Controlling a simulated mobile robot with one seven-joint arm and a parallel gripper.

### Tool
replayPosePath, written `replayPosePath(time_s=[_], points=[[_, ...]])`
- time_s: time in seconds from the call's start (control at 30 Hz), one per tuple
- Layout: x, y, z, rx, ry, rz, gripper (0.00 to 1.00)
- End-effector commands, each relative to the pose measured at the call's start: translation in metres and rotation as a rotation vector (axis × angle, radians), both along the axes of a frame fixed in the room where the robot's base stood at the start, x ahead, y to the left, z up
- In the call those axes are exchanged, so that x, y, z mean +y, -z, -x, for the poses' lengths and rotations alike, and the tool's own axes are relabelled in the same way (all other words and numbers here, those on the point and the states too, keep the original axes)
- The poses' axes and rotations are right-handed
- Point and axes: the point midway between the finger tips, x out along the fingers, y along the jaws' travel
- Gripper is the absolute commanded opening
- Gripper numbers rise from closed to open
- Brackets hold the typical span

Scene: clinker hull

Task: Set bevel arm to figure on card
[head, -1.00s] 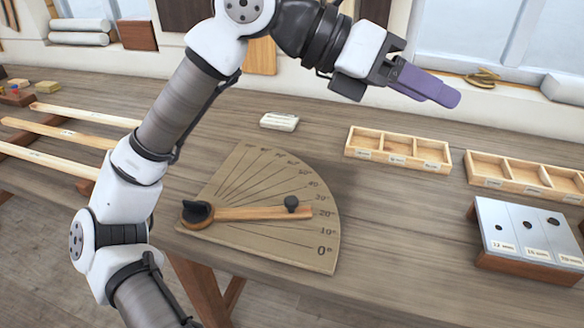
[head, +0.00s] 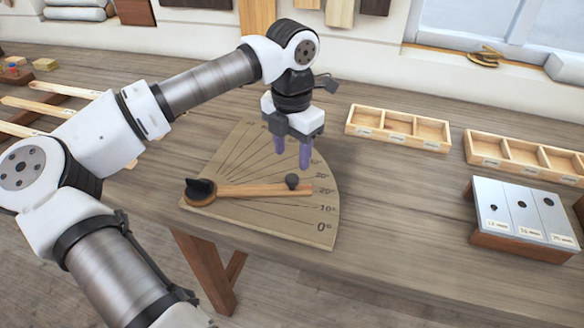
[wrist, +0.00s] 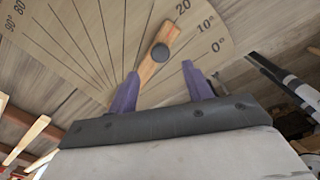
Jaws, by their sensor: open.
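The flat protractor board (head: 245,222) lies on the bench, with dark angle lines and figures from 0° upward; it also shows in the wrist view (wrist: 72,28). The wooden bevel arm (head: 245,190) runs from its dark pivot knob (head: 200,188) to near the 20° mark. A dark round knob (head: 292,182) stands near its free end; in the wrist view this knob (wrist: 160,52) lies just beyond the fingertips. My gripper (head: 292,160) points down above the board, its purple fingers (wrist: 160,72) apart and empty. No card is visible now.
Two divided wooden trays (head: 398,132) stand at the back right. A sloped block with holed metal plates (head: 522,212) stands at the right. Long wooden strips (head: 35,108) lie at the left. Bench between the board and the sloped block is clear.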

Motion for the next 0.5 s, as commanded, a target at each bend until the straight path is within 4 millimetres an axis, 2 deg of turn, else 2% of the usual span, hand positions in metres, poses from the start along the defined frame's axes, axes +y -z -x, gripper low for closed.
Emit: replayPosePath(time_s=[0.23,0.5], points=[[-0.001,0.044,0.001,0.001,0.001,0.003,0.50],[-0.001,0.064,0.000,0.000,0.001,0.003,0.50]])
